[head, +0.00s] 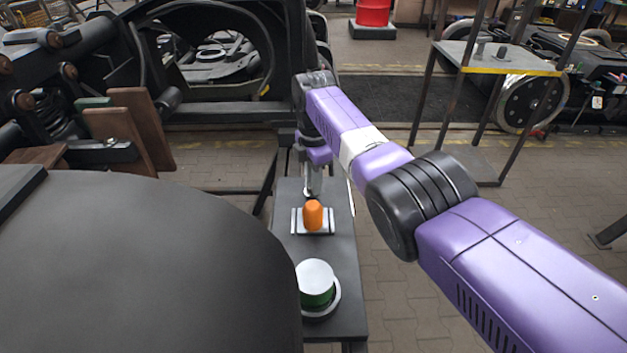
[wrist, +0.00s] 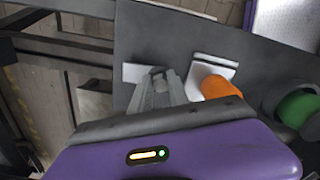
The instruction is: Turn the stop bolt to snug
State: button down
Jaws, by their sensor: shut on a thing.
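My gripper (head: 312,190) points down over the narrow dark bench, just behind an orange knob in the head view. In the wrist view my gripper's two grey fingers (wrist: 159,88) are shut on a small grey rounded piece (wrist: 160,82), which appears to be the stop bolt. A pale flat plate (wrist: 132,72) shows beside and beneath the fingers. The bolt's lower part is hidden by the fingers, and in the head view the bolt cannot be made out. I cannot tell how far it is screwed in.
The orange knob (head: 313,215) stands on a pale plate (head: 297,222) close to my gripper. A green cylinder with a white top (head: 315,275) stands nearer on the bench (head: 345,315). Dark bogie parts (head: 130,60) fill the left; a metal stand (head: 490,60) is at right.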

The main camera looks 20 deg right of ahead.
jog(key=m, duration=0.4)
jog(key=shift+p, duration=0.3)
jog(key=m, duration=0.4)
jog(key=shift+s+p, duration=0.1)
jog(key=shift+p, duration=0.2)
jog(key=m, duration=0.4)
jog(key=shift+s+a+m, duration=0.1)
jog(key=shift+a+m, duration=0.05)
jog(key=shift+m, duration=0.15)
jog(key=m, duration=0.3)
jog(key=shift+m+p, duration=0.3)
jog(key=shift+m, duration=0.1)
jog(key=m, duration=0.4)
jog(key=shift+a, duration=0.1)
jog(key=m, duration=0.4)
jog(key=shift+a, duration=0.1)
jog(key=m, duration=0.4)
jog(key=shift+b, duration=0.35)
jog(key=shift+m, duration=2.2)
